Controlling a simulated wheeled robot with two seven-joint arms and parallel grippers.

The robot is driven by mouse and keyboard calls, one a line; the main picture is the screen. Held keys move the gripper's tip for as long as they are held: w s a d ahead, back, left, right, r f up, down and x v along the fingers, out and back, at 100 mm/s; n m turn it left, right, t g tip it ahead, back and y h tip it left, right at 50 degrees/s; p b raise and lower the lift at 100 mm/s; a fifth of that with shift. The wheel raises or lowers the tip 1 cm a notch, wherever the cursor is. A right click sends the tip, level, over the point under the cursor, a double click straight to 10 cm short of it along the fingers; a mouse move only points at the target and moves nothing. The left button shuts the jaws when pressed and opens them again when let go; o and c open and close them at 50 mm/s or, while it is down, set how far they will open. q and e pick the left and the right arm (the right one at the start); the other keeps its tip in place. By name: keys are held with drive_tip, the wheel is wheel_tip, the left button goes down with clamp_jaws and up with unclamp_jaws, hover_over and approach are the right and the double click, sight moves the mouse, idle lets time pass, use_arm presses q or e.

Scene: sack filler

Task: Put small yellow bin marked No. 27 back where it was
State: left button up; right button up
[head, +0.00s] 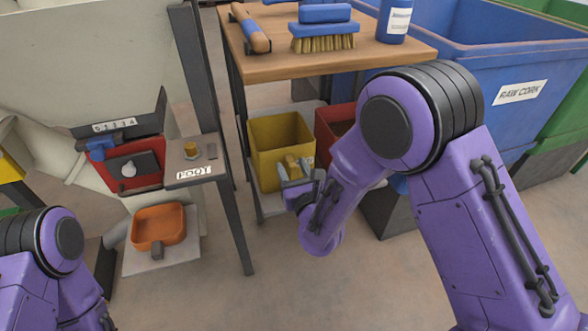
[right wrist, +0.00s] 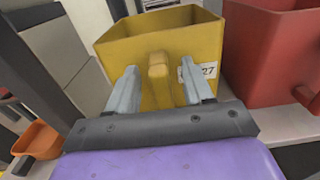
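The small yellow bin (head: 268,165) stands upright and looks empty, on the pale lower shelf (head: 271,207) under the wooden bench. In the right wrist view the yellow bin (right wrist: 120,62) shows a label ending in 27, partly covered by a finger. Its yellow handle (right wrist: 160,80) points toward me. My right gripper (head: 298,178) is at the handle. In the right wrist view my right gripper's fingers (right wrist: 158,90) are open, one on each side of the handle with gaps visible. My left arm shows at the lower left, but its gripper is not in view.
A red bin (head: 330,125) stands right beside the yellow one. The wooden bench top (head: 340,56) above carries a brush (head: 323,30) and a blue bottle (head: 394,20). A dark post (head: 232,200) stands left of the shelf. An orange tray (head: 158,226) sits further left.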

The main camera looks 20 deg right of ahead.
drive_tip(key=shift+r, duration=0.25)
drive_tip(key=s+p, duration=0.2)
drive_tip(key=s, duration=1)
drive_tip(key=s+d+f+n+g+h, duration=0.1)
drive_tip(key=s+d+f+n+g, duration=0.3)
drive_tip(key=f+n, duration=0.4)
drive_tip(key=s+d+f+n+g+h, duration=0.1)
drive_tip(key=s+d+f+n+g, duration=0.25)
drive_tip(key=f+n, duration=0.45)
drive_tip(key=s+d+f+n+g+h, duration=0.1)
drive_tip(key=s+d+f+n+g, duration=0.2)
drive_tip(key=s, duration=0.5)
drive_tip(key=s+d+f+n+g+h, duration=0.1)
drive_tip(key=s+d+f+n+g, duration=0.3)
drive_tip(key=s+f+n, duration=0.3)
drive_tip(key=s+d+n, duration=0.1)
drive_tip(key=n, duration=0.1)
drive_tip(key=shift+f+n, duration=0.15)
drive_tip(key=shift+n, duration=0.25)
drive_tip(key=shift+d, duration=0.1)
drive_tip(key=shift+c, duration=0.3)
